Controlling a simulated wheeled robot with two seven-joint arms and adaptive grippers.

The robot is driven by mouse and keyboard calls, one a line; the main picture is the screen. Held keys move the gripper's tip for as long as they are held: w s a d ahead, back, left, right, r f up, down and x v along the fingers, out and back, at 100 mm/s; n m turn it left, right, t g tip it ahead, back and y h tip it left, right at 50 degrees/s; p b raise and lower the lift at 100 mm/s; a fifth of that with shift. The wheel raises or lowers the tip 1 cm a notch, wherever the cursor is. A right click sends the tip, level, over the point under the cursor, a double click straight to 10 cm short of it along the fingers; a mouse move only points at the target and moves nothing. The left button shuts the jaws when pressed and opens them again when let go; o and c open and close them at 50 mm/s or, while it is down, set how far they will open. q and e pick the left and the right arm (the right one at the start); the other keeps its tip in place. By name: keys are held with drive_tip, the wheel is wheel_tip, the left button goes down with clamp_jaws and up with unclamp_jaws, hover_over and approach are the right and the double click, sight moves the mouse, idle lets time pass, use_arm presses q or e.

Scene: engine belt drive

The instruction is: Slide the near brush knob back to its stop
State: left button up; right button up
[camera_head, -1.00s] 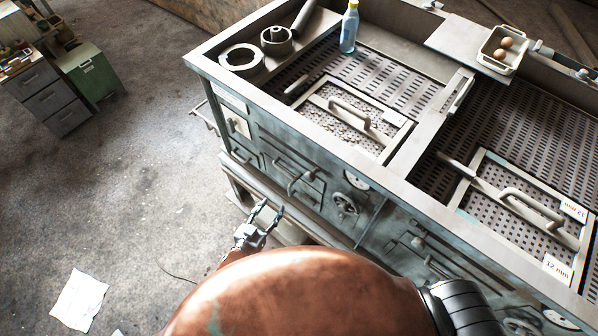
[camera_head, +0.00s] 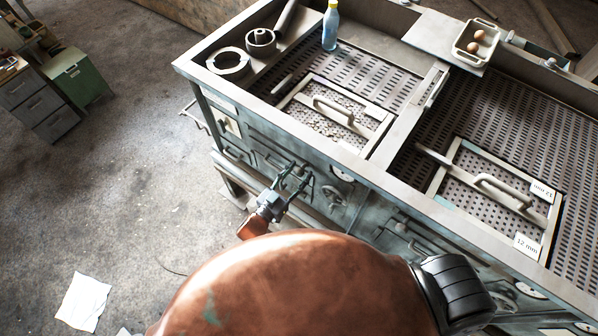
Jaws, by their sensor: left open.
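The machine's front panel (camera_head: 235,126) carries several handles, levers and a small handwheel (camera_head: 334,197). A small pale knob (camera_head: 401,228) sits on the panel to the right of the handwheel. I cannot tell which part is the near brush knob. My left gripper (camera_head: 297,178) is open in front of the panel, left of the handwheel, fingers pointing up in the picture. It overlaps a lever and drawer-like front there, and contact cannot be told. Nothing shows between its fingers. My right gripper is not in view.
The machine's top has perforated beds with two handled screens (camera_head: 340,112) and (camera_head: 505,193). Floor at left is open, with a paper sheet (camera_head: 83,301).

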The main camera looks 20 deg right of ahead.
use_arm(q)
drive_tip(key=shift+w+d, duration=0.1)
drive_tip(key=shift+d, duration=0.05)
clamp_jaws()
idle(0.5)
